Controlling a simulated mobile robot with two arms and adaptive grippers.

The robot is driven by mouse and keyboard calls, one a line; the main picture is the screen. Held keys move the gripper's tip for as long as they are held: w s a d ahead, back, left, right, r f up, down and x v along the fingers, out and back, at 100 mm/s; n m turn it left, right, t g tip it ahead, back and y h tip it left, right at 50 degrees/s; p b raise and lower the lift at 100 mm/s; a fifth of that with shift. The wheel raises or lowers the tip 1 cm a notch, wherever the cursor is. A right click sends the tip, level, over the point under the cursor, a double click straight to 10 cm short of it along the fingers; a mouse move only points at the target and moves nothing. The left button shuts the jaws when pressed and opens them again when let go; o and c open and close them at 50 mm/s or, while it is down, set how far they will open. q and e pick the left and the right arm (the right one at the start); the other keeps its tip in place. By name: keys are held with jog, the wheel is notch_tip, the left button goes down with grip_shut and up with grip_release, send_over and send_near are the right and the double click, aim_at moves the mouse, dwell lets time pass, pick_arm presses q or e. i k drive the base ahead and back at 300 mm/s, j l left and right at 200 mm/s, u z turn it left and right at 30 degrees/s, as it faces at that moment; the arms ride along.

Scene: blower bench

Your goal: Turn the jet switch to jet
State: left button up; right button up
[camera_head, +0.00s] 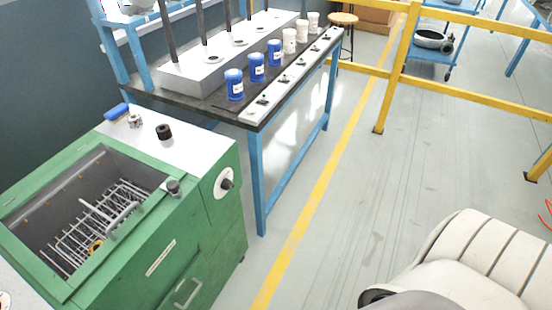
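A green machine (122,264) with an open basin stands at the lower left. On the upper part of its right side is a white round plate with a dark knob (226,183), which looks like a rotary switch. Its labels are too small to read, so I cannot tell its setting or whether it is the jet switch. On the machine's pale top are a black knob (164,131) and a metallic knob (135,120). Another dark knob (174,187) sits at the basin's right rim. Neither of my grippers is in view.
A wire rack (88,236) lies inside the basin. Behind the machine, a blue-legged bench (217,108) carries blue jars (234,84) and white jars (289,41). Yellow railings (391,72) stand at the right. The floor between bench and railing is clear.

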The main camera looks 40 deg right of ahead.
aim_at(227, 185)
jog(key=z, duration=0.7)
